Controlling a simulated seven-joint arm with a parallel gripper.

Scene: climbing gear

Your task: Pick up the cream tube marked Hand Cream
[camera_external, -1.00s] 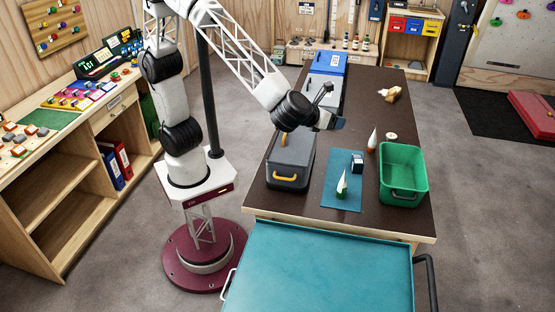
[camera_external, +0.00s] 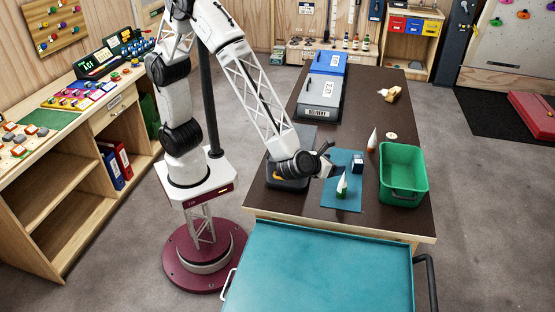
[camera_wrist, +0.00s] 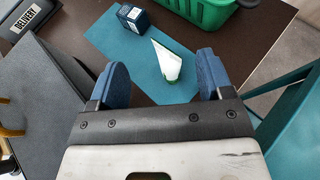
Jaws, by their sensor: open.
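A white tube with a green cap (camera_external: 342,188) stands on the blue mat (camera_external: 345,204); I cannot read its marking. It also shows as a white wedge in the wrist view (camera_wrist: 167,62). A second white tube with an orange cap (camera_external: 373,138) stands farther back, beyond the mat; its marking is unreadable too. My gripper (camera_external: 334,168) hangs low over the mat's left side, close to the green-capped tube. In the wrist view its blue fingers (camera_wrist: 161,75) are apart with nothing gripped, and the tube lies ahead, between their lines.
A small dark blue box (camera_external: 358,162) stands on the mat behind the tube. A green bin (camera_external: 424,180) is at the right. A grey box with a yellow handle (camera_external: 288,183) is at the left, partly behind my arm. A grey bin labelled DELIVERY (camera_external: 320,112) stands farther back.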

